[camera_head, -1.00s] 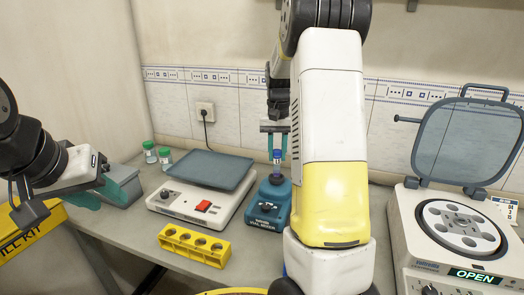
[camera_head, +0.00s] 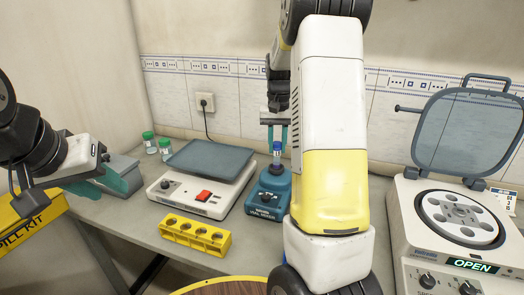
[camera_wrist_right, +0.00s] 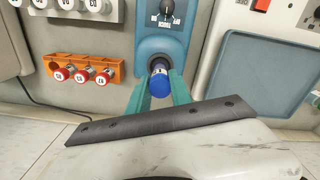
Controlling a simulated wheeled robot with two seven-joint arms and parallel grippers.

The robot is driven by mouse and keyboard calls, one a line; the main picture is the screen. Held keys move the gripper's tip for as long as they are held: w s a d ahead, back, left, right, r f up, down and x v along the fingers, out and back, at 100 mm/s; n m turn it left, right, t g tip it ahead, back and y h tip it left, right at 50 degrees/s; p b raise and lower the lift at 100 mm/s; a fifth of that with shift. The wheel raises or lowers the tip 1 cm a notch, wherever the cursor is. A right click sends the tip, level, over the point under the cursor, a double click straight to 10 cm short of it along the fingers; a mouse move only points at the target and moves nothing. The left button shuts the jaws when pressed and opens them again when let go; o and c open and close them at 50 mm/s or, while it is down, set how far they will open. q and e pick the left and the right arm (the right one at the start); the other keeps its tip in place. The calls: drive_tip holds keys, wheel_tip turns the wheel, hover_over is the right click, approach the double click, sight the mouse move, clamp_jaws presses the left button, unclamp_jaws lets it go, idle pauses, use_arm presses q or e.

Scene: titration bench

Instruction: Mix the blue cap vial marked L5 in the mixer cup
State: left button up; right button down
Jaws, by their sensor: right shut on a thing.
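The blue cap vial (camera_head: 277,149) stands upright at the cup on top of the blue vial mixer (camera_head: 268,195). In the right wrist view its blue cap (camera_wrist_right: 159,86) shows between the teal fingers; its marking cannot be read. My right gripper (camera_head: 277,140) is shut on the vial from above, its fingers on either side. The mixer (camera_wrist_right: 163,38) shows beyond the vial in the wrist view, and the cup's opening is mostly hidden. My left gripper (camera_head: 120,180) hangs at the left over the bench, away from the vial; its jaw gap is unclear.
A yellow rack (camera_head: 195,235) stands in front of a balance-like device (camera_head: 205,175). Two green cap vials (camera_head: 150,142) stand at the back left. An open centrifuge (camera_head: 462,220) stands at the right. An orange rack with red cap vials (camera_wrist_right: 82,70) shows in the wrist view.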

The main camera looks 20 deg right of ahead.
drive_tip(key=shift+f, duration=0.55)
idle(1.4)
idle(1.2)
drive_tip(key=shift+r, duration=3.55)
